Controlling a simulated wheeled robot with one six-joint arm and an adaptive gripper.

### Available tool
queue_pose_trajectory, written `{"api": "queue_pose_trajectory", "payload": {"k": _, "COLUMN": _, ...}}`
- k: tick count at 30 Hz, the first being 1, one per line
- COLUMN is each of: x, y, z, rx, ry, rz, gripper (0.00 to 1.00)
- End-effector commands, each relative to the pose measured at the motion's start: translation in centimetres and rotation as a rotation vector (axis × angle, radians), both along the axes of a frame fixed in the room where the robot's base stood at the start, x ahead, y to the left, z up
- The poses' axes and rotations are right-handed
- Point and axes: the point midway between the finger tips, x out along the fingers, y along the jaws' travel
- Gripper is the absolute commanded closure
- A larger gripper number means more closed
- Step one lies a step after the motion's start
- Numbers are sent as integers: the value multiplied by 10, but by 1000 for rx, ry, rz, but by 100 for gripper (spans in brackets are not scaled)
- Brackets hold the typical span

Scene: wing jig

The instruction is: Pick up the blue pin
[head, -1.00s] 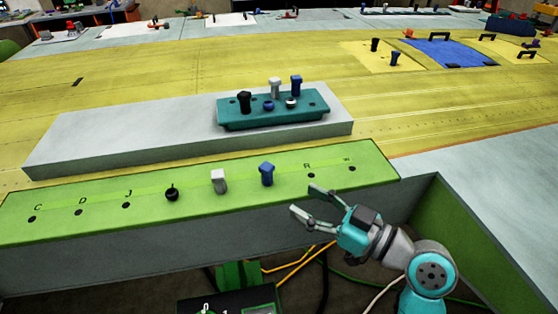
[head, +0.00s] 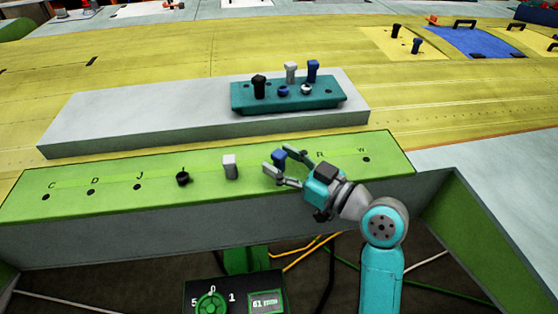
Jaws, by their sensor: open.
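A blue pin (head: 279,156) stands on the green ledge (head: 100,209), right of a light grey pin (head: 230,166). My gripper (head: 275,163) is open at the blue pin, reaching in from the right. Its fingers partly overlap the pin in the picture; I cannot tell whether they touch it or are at its height. Another blue pin (head: 313,70) stands in the teal block (head: 290,106) behind.
A black knob-like pin (head: 182,178) stands further left on the ledge, beside lettered holes. The teal block sits on a grey slab (head: 120,118) and holds several pins. A control box with a green dial (head: 211,302) is below the ledge.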

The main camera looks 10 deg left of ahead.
Motion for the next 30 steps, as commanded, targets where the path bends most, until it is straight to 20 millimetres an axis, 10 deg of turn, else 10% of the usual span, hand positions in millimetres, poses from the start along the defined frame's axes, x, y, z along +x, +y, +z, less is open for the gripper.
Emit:
{"api": "queue_pose_trajectory", "payload": {"k": 11, "x": 5, "y": 8, "z": 0, "rx": 1, "ry": -1, "rz": -1, "gripper": 46}}
{"api": "queue_pose_trajectory", "payload": {"k": 18, "x": 5, "y": 8, "z": 0, "rx": 1, "ry": -1, "rz": -1, "gripper": 100}}
{"api": "queue_pose_trajectory", "payload": {"k": 30, "x": 5, "y": 8, "z": 4, "rx": 1, "ry": -3, "rz": -1, "gripper": 100}}
